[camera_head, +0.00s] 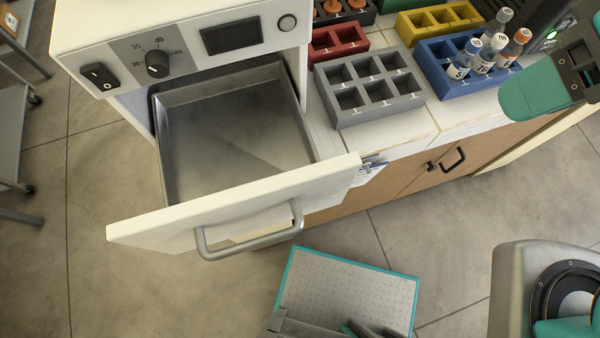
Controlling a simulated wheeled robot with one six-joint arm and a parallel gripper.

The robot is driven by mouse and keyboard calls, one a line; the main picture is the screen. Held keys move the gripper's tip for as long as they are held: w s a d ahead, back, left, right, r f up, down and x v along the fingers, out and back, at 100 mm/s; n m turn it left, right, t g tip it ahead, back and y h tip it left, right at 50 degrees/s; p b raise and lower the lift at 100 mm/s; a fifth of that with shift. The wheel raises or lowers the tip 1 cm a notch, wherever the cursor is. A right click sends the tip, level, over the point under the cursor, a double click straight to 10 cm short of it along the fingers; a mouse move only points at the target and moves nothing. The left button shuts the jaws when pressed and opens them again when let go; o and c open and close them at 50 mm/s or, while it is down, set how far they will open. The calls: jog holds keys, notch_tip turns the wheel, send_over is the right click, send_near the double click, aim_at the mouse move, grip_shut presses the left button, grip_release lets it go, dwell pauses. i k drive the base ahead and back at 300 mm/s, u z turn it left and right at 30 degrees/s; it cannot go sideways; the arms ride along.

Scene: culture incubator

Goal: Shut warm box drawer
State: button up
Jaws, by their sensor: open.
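The warm box (190,40) is a white unit at the upper left with a knob, a switch and a dark display. Its drawer (235,135) is pulled well out and shows an empty grey metal tray. The white drawer front (150,230) stands clear of the housing, slightly slanted in the picture, with a grey bar handle (250,240) on its outer face. My gripper (550,92), teal and dark grey, is partly in view at the upper right edge. It is open and apart from the drawer and handle; part of it is cut off.
Right of the drawer, a counter holds an empty grey rack (370,88), a blue rack (440,70) with several capped vials, a red rack (335,42) and a yellow rack (440,20). A cabinet handle (453,159) sticks out below. Open floor lies before the drawer.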

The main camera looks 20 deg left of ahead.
aim_at(238, 155)
jog(key=z, duration=1.4)
jog(key=k, duration=0.3)
jog(key=u, duration=2.5)
